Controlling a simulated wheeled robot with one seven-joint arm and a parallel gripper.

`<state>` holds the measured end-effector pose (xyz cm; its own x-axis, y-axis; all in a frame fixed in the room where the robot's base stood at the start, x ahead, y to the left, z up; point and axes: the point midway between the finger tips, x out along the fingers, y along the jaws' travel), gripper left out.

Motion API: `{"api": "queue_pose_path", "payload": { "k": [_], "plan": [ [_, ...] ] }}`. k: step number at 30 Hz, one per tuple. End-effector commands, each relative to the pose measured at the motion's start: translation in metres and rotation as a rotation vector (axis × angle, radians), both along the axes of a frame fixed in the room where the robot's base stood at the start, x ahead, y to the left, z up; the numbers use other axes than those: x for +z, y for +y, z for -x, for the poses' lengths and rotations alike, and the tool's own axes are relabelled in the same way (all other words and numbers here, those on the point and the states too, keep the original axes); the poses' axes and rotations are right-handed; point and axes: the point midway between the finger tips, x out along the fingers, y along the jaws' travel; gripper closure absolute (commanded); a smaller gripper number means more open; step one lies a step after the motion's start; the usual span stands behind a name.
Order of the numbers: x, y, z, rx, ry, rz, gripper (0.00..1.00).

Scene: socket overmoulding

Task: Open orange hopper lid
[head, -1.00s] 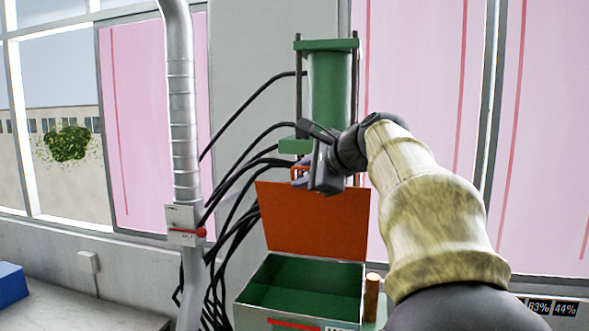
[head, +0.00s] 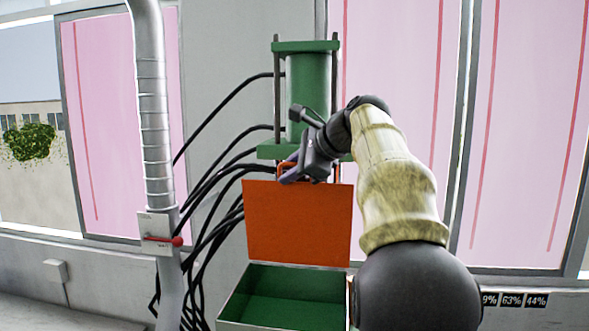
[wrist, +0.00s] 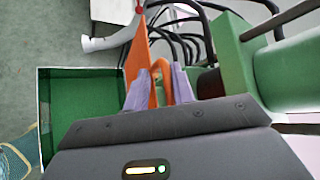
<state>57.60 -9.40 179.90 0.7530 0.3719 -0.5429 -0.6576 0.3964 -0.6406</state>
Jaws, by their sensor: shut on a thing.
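The orange hopper lid (head: 298,225) stands raised, close to upright, at the back of the green hopper (head: 282,299) in the head view. The hopper's open top shows its empty green inside. My gripper (head: 285,172) is at the lid's top edge, shut on its orange handle. In the wrist view, the purple fingers of my gripper (wrist: 156,84) lie on both sides of the orange handle loop, with the lid (wrist: 136,52) seen nearly edge-on. The green hopper interior (wrist: 85,115) shows to the left. The gripper partly hides the handle.
A green press cylinder (head: 308,88) stands right behind my gripper. Black hoses (head: 215,215) hang to the left of the lid. A grey vertical pipe (head: 153,120) with a red-handled valve (head: 162,240) stands further left.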

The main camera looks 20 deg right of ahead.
Motion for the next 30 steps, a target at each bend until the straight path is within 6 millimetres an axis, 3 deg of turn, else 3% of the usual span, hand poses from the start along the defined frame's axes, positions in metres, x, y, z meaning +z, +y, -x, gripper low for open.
{"api": "queue_pose_path", "payload": {
  "k": [3, 4, 5, 23, 30],
  "plan": [
    [-0.009, -0.003, -0.002, -0.003, 0.017, 0.002, 1.0],
    [-0.009, -0.003, -0.002, -0.004, 0.018, 0.002, 0.73],
    [-0.009, -0.004, -0.002, -0.004, 0.018, 0.002, 0.69],
    [-0.002, -0.002, 0.001, -0.001, 0.005, 0.001, 0.69],
    [0.012, -0.012, 0.021, -0.004, 0.001, 0.001, 0.69]
  ]
}}
